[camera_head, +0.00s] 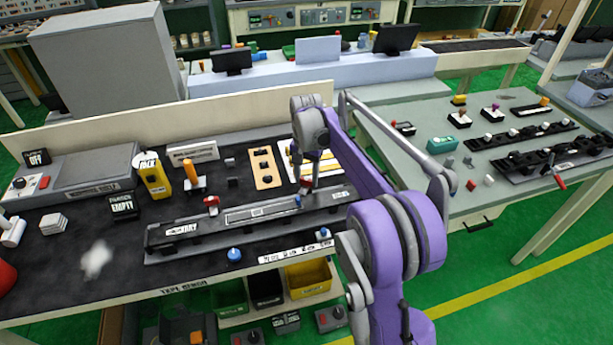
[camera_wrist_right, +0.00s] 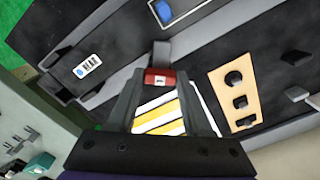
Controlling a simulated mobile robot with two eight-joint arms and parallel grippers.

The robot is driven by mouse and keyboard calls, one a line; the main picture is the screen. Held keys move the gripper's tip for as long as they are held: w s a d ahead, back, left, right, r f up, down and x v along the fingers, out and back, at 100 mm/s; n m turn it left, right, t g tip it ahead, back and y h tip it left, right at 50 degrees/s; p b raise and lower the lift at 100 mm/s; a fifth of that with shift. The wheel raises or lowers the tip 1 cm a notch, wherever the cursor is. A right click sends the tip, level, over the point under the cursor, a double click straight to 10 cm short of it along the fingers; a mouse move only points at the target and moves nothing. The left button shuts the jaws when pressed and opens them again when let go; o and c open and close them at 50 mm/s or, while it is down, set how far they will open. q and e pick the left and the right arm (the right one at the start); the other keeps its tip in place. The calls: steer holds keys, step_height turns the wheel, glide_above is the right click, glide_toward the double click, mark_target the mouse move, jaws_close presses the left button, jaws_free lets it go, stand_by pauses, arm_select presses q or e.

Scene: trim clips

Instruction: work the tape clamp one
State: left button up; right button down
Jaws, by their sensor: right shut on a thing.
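The red handle of tape clamp one (camera_wrist_right: 158,78), with a white "1" label, sits between the fingertips of my right gripper (camera_wrist_right: 157,88) in the wrist view. The gripper is shut on it. In the head view the red handle (camera_head: 306,184) shows at the far edge of the long grey fixture (camera_head: 165,246), below my right gripper (camera_head: 313,168). A second red clamp (camera_head: 211,202) stands farther left on the fixture, with no gripper at it. The clamp's lower part is partly hidden. My left gripper is not in view.
Behind the fixture are a yellow-striped white sheet (camera_wrist_right: 160,116) and a tan board with black knobs (camera_head: 264,168). A blue knob (camera_head: 234,255) stands in front. An orange-handled tool (camera_head: 194,178) and a yellow box (camera_head: 155,178) stand to the left. Bins (camera_head: 308,278) lie below the table edge.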

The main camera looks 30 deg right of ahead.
mark_target(306, 179)
steer(key=m, duration=0.6)
steer(key=shift+m, duration=0.4)
stand_by(0.3)
steer(key=shift+c, duration=1.6)
jaws_free()
step_height(306, 179, up, 11)
steer(key=shift+p, duration=0.35)
steer(key=shift+a, duration=0.1)
